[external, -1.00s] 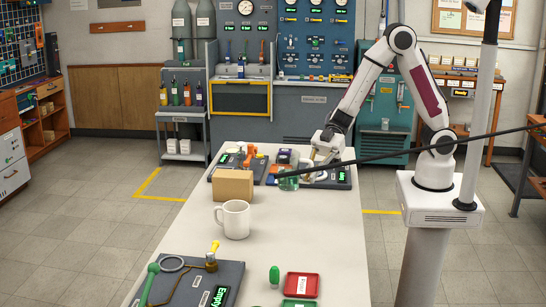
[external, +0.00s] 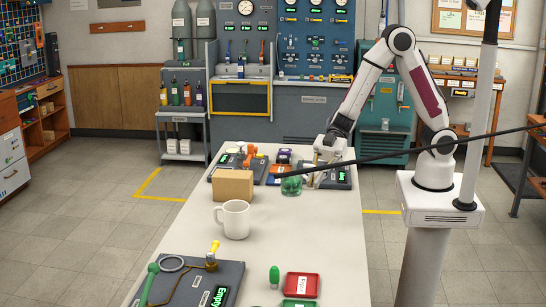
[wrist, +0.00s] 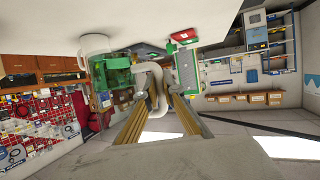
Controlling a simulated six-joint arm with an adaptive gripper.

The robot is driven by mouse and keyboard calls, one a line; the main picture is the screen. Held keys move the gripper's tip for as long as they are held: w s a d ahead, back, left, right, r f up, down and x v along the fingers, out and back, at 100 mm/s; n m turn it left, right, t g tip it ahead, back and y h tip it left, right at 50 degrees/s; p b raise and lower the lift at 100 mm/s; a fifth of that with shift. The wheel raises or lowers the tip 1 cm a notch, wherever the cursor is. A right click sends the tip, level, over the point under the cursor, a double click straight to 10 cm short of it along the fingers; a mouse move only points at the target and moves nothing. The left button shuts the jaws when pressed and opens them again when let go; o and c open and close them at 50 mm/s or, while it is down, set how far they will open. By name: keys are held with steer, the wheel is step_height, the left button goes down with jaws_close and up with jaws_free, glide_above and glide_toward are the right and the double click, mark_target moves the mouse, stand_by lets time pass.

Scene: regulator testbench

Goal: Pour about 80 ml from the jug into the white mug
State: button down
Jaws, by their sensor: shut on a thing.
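The jug (external: 291,186) is clear with green liquid in it and stands near the far right part of the table in the external view. It also shows in the wrist view (wrist: 112,72), with its pale curved handle (wrist: 158,88) between my fingers. My gripper (external: 318,172) is shut on that handle, to the right of the jug. Its two brass-coloured fingers show in the wrist view (wrist: 160,100). The white mug (external: 235,220) stands upright on the table, nearer the camera and left of the jug. Its inside is hidden. Whether the jug touches the table is unclear.
A cardboard box (external: 233,186) stands behind the mug, left of the jug. Dark panels with small parts lie behind the jug. A grey board (external: 195,284) with a pipe, a green knob (external: 274,275) and a red tray (external: 302,285) are near the front.

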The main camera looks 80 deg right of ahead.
steer(key=shift+n+g, duration=0.6)
steer(key=shift+g, duration=0.1)
steer(key=a+f, duration=0.2)
steer(key=a, duration=0.2)
steer(key=a+f, duration=0.2)
steer(key=a, duration=0.3)
steer(key=a+f, duration=0.2)
steer(key=a, duration=0.2)
steer(key=shift+s+a+f, duration=0.1)
steer(key=shift+s+a, duration=0.2)
steer(key=shift+a, duration=0.05)
steer(key=shift+m+t, duration=0.3)
steer(key=shift+t, duration=0.1)
steer(key=x, duration=0.2)
steer(key=w+x, duration=0.1)
steer(key=x, duration=0.2)
steer(key=shift+w+a, duration=0.1)
steer(key=shift+a, duration=0.1)
steer(key=w, duration=0.3)
steer(key=shift+a+r+m+t, duration=0.25)
steer(key=shift+a+m+t, duration=0.1)
steer(key=shift+m+t, duration=0.05)
steer(key=shift+w+r, duration=0.1)
steer(key=shift+w, duration=0.2)
steer(key=shift+w+d, duration=0.1)
steer(key=shift+d, duration=0.05)
steer(key=shift+m, duration=0.3)
